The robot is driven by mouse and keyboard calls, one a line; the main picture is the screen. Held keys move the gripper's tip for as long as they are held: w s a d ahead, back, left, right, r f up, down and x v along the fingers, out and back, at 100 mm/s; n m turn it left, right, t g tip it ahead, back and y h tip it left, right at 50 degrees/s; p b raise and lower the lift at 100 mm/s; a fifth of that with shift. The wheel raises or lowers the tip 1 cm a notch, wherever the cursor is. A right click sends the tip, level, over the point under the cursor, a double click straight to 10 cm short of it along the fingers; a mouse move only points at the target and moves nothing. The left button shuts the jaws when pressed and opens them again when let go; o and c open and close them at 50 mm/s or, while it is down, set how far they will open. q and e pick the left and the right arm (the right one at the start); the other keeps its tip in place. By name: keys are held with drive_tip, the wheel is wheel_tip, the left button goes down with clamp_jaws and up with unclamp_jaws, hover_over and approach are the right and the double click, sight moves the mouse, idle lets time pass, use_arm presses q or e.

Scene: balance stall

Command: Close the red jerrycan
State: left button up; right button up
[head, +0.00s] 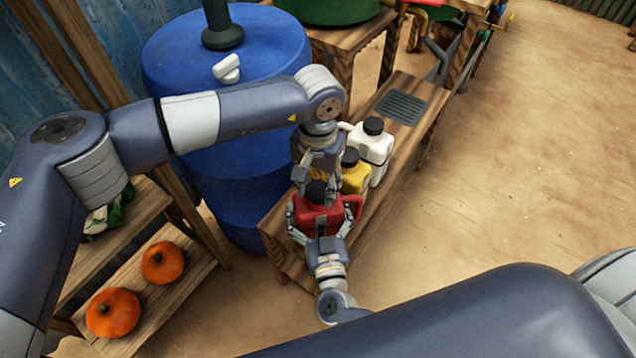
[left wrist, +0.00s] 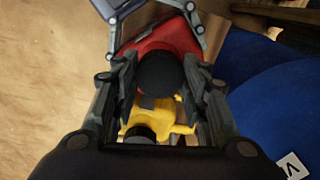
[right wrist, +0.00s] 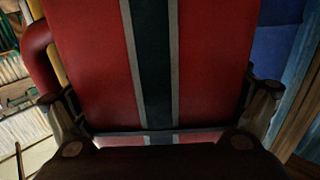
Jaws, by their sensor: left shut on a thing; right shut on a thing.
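The red jerrycan (head: 318,219) stands on the wooden bench at its near end, with a black cap (head: 316,190) on top. My left gripper (head: 316,183) reaches down from above and is shut on the black cap. In the left wrist view the cap (left wrist: 160,74) sits between its fingers, over the red body (left wrist: 178,38). My right gripper (head: 322,225) is shut around the body of the red jerrycan from the near side. In the right wrist view the red body (right wrist: 215,70) with a dark stripe fills the space between the fingers. The cap's thread is hidden.
A yellow jerrycan (head: 354,178) and a white jerrycan (head: 372,150) stand behind the red one on the bench (head: 398,172). A blue barrel (head: 228,150) is close on the left. A dark grate (head: 403,107) lies at the far end. Pumpkins (head: 113,312) sit on a low shelf.

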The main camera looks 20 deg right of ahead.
use_arm(q)
drive_tip(key=m, duration=0.6)
drive_tip(key=o, duration=0.7)
drive_tip(key=shift+r, duration=2.25)
drive_tip(key=shift+c, duration=0.2)
